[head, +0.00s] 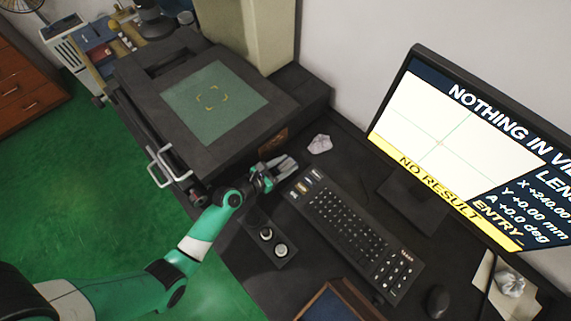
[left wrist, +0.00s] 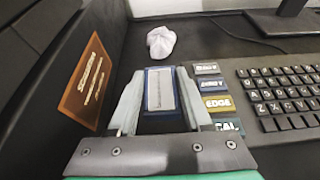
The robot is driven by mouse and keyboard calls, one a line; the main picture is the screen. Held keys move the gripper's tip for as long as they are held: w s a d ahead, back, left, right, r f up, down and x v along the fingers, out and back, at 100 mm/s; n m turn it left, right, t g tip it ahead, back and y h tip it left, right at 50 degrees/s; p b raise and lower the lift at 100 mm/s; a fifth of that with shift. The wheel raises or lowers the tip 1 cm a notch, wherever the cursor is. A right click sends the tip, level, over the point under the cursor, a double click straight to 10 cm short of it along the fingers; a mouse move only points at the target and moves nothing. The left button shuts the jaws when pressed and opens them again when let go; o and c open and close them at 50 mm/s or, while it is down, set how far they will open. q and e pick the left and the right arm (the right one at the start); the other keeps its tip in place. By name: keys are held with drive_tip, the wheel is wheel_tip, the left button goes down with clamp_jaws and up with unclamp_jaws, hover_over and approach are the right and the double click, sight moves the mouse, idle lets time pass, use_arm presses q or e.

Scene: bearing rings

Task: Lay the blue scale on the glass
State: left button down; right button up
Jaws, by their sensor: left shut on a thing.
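The glass (head: 222,88) is a pale green square plate with a yellow corner-marked target, set in the dark stage of the machine. Nothing lies on it. My left gripper (head: 284,165) is beside the stage's lower right corner, near the keyboard, off the glass. In the left wrist view its two grey fingers are shut on the blue scale (left wrist: 161,90), a small blue-edged rectangle with a pale grey-white face. In the head view I cannot make out the scale between the fingers. My right gripper is not in view.
A crumpled white wad (head: 320,144) lies beyond the gripper, and also shows in the left wrist view (left wrist: 161,42). The keyboard (head: 355,230) is right of the gripper, a knob panel (head: 268,238) below it. The monitor (head: 470,150) reads "NO RESULT". A pale column (head: 245,30) stands behind the stage.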

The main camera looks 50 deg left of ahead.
use_arm(q)
wheel_tip(320, 180, up, 2)
drive_tip(key=shift+r+p, duration=0.25)
drive_tip(key=shift+p, duration=0.35)
drive_tip(key=d+p, duration=0.4)
drive_tip(key=d, duration=0.2)
drive_tip(key=shift+s, duration=0.15)
drive_tip(key=d+p, duration=0.5)
drive_tip(key=p, duration=0.1)
drive_tip(key=d, duration=0.5)
drive_tip(key=d+f, duration=0.1)
drive_tip(key=d, duration=0.1)
drive_tip(key=shift+d, duration=0.85)
drive_tip(key=shift+s, duration=0.1)
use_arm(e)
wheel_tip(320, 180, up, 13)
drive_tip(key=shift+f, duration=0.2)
use_arm(q)
drive_tip(key=shift+r, duration=0.1)
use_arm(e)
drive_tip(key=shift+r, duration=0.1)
